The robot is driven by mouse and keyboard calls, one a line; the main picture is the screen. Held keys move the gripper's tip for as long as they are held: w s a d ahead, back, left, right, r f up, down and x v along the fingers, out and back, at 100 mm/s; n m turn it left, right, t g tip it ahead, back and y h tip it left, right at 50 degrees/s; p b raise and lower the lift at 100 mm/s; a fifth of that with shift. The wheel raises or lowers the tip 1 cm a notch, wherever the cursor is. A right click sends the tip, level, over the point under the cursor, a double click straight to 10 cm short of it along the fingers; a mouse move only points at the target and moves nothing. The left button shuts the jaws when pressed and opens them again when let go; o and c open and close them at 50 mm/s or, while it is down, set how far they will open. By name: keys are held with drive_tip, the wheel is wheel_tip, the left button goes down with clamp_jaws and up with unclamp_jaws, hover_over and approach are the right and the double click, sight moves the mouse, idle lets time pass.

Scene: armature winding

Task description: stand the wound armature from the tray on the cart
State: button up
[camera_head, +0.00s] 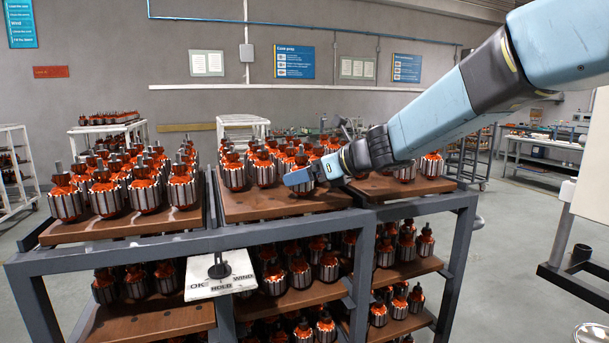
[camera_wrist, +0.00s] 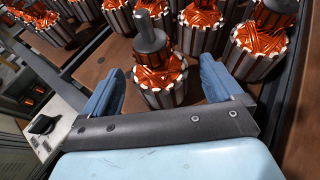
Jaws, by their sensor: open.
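The cart (camera_head: 110,244) is a grey frame with wooden boards, and several wound armatures stand on its top and lower shelves. They have orange windings, silver ribbed cores and dark shafts. My gripper (camera_head: 300,178) is low over the front of the middle top board. In the wrist view my gripper (camera_wrist: 162,84) is open, with one blue finger on each side of a wound armature (camera_wrist: 160,74). That armature stands upright with its shaft toward the camera; its lower part is partly hidden by my gripper. I cannot make out a tray holding a single armature.
Other armatures (camera_wrist: 205,28) stand close behind and to the right of the fingers. A white sign plate (camera_head: 220,282) with a dark pointer hangs on the cart's front. A round shiny object (camera_head: 591,333) is cut off at the bottom right.

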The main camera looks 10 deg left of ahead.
drive_tip(key=v, duration=1.3)
drive_tip(key=shift+d, duration=0.35)
drive_tip(key=shift+s+r, duration=0.1)
drive_tip(key=v, duration=1.3)
drive_tip(key=s+d+f+n+h, duration=1.2)
drive_tip(key=s+d+f+n, duration=0.2)
drive_tip(key=n, duration=0.8)
wheel_tip(320, 180, down, 4)
drive_tip(key=shift+s+d+r+t+h, duration=0.2)
drive_tip(key=shift+s+d+t+h, duration=0.15)
drive_tip(key=shift+s, duration=0.9)
